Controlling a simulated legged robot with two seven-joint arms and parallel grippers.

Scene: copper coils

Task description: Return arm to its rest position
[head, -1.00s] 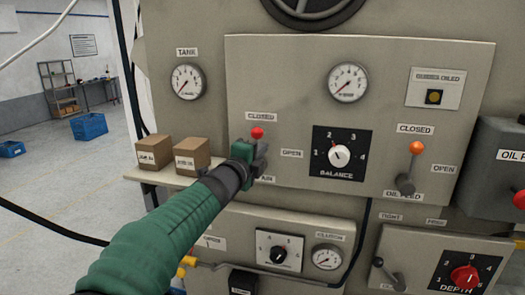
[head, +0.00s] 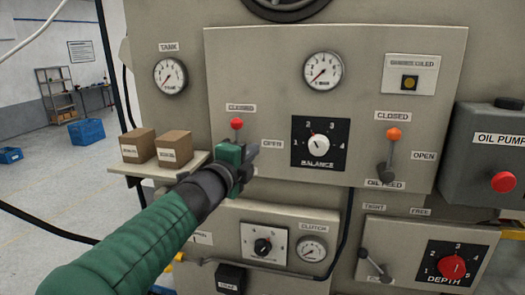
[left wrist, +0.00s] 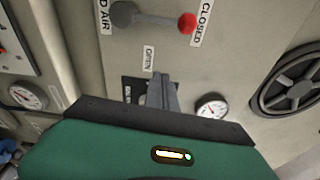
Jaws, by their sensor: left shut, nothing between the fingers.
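My left gripper (head: 252,151) is in front of the grey panel (head: 425,45), just below and right of a red-knobbed lever (head: 237,124). Its green body hides the lower part of that lever in the head view. In the left wrist view the gripper's grey fingers (left wrist: 160,92) are together with nothing between them. The same red knob (left wrist: 187,23) shows apart from the fingers, beside a CLOSED label. My right gripper is not in view.
The balance dial (head: 318,143) is right of the gripper. An orange-knobbed lever (head: 392,135) and oil pump box (head: 500,150) are farther right. Two small cartons (head: 174,148) stand on a ledge (head: 150,172) to the left, close to my forearm.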

